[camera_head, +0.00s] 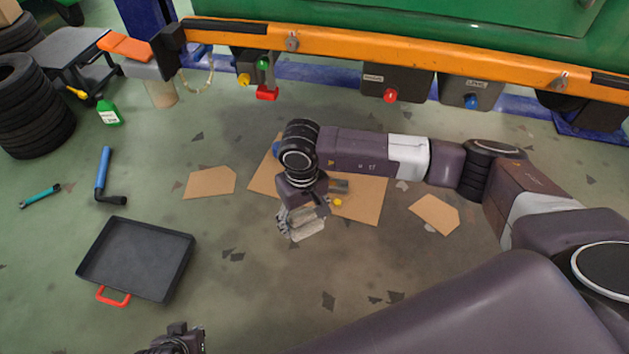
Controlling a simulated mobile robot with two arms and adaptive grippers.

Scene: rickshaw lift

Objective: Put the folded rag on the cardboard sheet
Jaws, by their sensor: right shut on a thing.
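The large brown cardboard sheet (368,205) lies flat on the floor in the middle of the head view, partly hidden by my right arm. My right gripper (300,220) points down at the sheet's near left edge. It is shut on a pale grey piece that looks like the folded rag (309,231); the fingers partly cover it. I cannot tell whether the rag touches the floor or the sheet. My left gripper (180,342) shows only partly at the bottom edge, and its fingers are unclear.
Smaller cardboard pieces lie left (210,182) and right (435,214) of the sheet. A small yellow thing (338,202) shows over the sheet. A black tray (137,258) and a blue-handled tool (103,175) lie left. An orange beam (380,48) crosses the back. An orange folded item (125,46) tops a bench.

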